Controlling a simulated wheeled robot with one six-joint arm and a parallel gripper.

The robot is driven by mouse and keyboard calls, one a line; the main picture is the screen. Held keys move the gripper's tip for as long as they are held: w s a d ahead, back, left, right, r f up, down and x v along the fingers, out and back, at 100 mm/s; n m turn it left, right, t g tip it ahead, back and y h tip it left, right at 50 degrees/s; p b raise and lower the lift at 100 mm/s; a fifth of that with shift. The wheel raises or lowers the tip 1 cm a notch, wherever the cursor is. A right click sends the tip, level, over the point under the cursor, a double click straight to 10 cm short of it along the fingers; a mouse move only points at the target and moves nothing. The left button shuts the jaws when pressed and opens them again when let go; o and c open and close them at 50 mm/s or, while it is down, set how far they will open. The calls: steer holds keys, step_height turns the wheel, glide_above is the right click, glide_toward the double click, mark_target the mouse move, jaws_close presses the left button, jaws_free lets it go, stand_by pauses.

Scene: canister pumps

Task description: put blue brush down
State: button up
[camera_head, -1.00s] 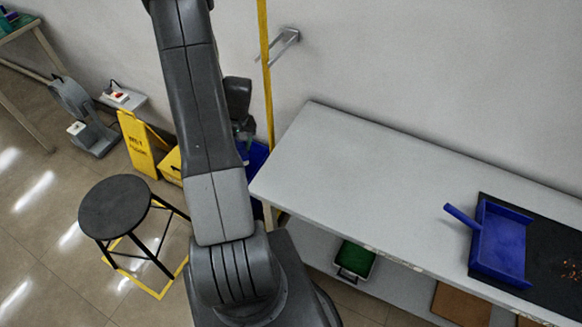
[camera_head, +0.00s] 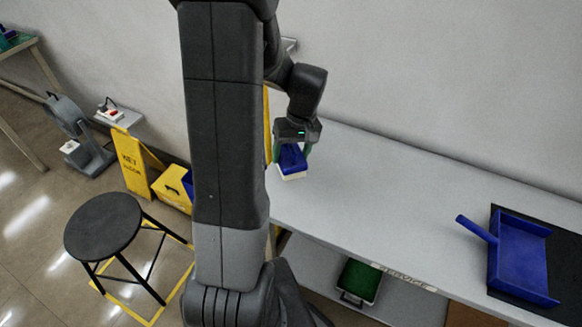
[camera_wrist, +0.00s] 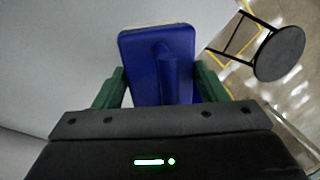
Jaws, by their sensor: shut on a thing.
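The blue brush (camera_head: 291,160) has a blue body and a pale underside. My gripper (camera_head: 292,150) is shut on it, over the left end of the grey bench (camera_head: 370,180) in the head view. I cannot tell whether the brush's pale underside touches the bench top. In the wrist view the blue brush (camera_wrist: 158,70) sits between the green fingers of my gripper (camera_wrist: 152,88). Its blue handle runs along the middle of the body.
A blue dustpan (camera_head: 520,258) lies on a black mat (camera_head: 570,245) at the bench's right. The bench between brush and dustpan is clear. A green-lined bin (camera_head: 360,281) is below the bench. A black stool (camera_head: 103,226) and yellow floor sign (camera_head: 131,163) are at left.

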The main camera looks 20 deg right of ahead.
mark_target(291, 165)
steer(key=shift+f, duration=2.4)
steer(key=shift+f, duration=0.1)
steer(key=o, duration=1.2)
steer(key=r, duration=0.4)
steer(key=d+r, duration=0.1)
steer(key=r, duration=0.3)
steer(key=d+r, duration=0.1)
steer(key=r, duration=0.3)
steer(key=shift+s+d, duration=0.1)
steer(key=shift+d, duration=0.05)
